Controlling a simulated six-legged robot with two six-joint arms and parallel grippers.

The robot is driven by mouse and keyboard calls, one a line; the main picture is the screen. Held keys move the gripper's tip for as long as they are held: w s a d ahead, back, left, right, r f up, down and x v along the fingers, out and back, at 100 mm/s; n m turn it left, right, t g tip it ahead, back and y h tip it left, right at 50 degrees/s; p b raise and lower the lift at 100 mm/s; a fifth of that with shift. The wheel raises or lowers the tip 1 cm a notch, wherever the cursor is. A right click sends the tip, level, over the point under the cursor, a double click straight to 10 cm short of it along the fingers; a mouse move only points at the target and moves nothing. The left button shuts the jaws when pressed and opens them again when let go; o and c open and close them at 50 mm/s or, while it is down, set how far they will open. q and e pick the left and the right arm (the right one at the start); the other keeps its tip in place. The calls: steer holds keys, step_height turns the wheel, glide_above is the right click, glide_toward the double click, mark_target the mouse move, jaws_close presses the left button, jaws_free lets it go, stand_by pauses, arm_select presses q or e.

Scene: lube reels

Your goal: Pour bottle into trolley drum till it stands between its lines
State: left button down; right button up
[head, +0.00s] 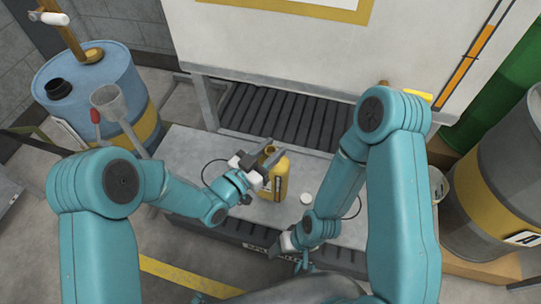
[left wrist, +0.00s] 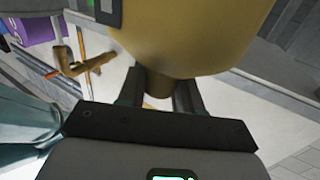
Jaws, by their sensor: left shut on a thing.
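A yellow bottle (head: 276,180) with a dark label and an open neck stands roughly upright over the grey bench top. My left gripper (head: 263,163) is shut on its upper part from the left; I cannot tell whether its base touches the bench. The bottle also fills the top of the left wrist view (left wrist: 185,40), between the fingers (left wrist: 158,92). A blue drum (head: 85,90) with a yellow band stands at the left, with a grey funnel (head: 107,98) by it. My right gripper (head: 292,246) is low at the bench's front edge; its jaws do not show clearly.
A small white cap (head: 306,199) lies on the bench top (head: 205,150) right of the bottle. A dark slatted grate (head: 270,112) lies behind. A white tank (head: 290,45) with an orange gauge (head: 462,75) stands at the back. Grey (head: 490,180) and green drums (head: 515,85) stand right.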

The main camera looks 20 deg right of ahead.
arm_select(q)
step_height(320, 180, up, 18)
steer(key=p, duration=0.3)
stand_by(0.4)
